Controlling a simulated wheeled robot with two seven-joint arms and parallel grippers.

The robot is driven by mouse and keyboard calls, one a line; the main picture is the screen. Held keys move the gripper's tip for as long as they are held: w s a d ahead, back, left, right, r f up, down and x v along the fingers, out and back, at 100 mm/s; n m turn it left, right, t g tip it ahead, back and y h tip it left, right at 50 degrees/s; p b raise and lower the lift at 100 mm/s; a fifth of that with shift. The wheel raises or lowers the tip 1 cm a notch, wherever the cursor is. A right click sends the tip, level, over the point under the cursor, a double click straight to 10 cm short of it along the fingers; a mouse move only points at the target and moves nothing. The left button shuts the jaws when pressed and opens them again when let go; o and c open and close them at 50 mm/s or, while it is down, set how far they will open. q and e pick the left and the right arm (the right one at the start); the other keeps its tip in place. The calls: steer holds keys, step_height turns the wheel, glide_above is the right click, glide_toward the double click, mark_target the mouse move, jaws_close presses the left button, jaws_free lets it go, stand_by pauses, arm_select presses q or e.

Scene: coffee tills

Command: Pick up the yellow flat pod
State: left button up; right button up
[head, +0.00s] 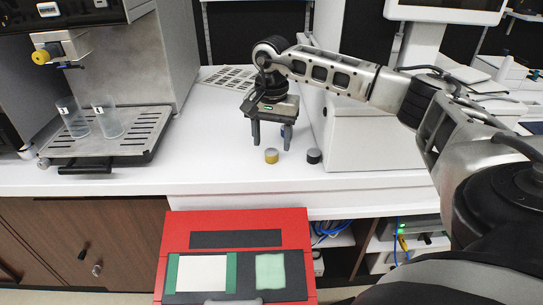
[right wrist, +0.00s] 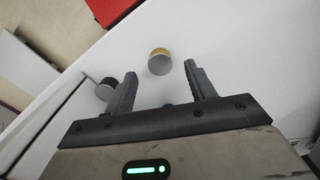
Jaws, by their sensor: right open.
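The yellow flat pod (head: 271,156) is a short round piece with a grey top, standing on the white counter near its front edge. In the right wrist view the pod (right wrist: 159,62) lies just beyond the fingertips, between their lines. My right gripper (head: 271,140) is open and empty, pointing down over the counter behind the pod; its two fingers also show in the right wrist view (right wrist: 161,68). The gripper and pod look apart. My left gripper is not in view.
A black pod (head: 314,156) stands right of the yellow one, near a white cabinet (head: 370,145). A coffee machine with two clear cups (head: 106,117) is at left. A red case (head: 300,228) is in front.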

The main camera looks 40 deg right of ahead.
mark_target(272, 152)
step_height(272, 152, down, 3)
steer(key=shift+f, duration=0.2)
steer(key=shift+c, duration=0.3)
steer(key=c, duration=1)
steer(key=shift+r, duration=0.1)
